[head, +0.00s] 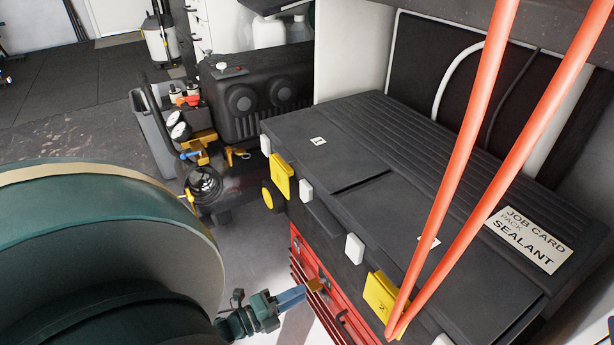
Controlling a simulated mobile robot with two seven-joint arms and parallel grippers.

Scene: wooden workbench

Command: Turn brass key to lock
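A small brass-coloured piece (316,285), which looks like the key, sits against the front of the red drawer cabinet (340,307). My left gripper (304,292) reaches in from the lower left, with its blue fingers pointing right and their tips at the brass piece. The fingers overlap from this angle, so I cannot tell whether they are shut on it or just beside it. The keyhole and the key's exact angle are too small to make out. My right gripper is not in view.
A black case (385,210) with yellow latches (281,178) stands on top of the red cabinet. An orange hose loop (470,165) hangs in front of it. A black compressor-like unit (255,92) and a grey bin (150,128) stand behind. Grey floor (75,90) is open at upper left.

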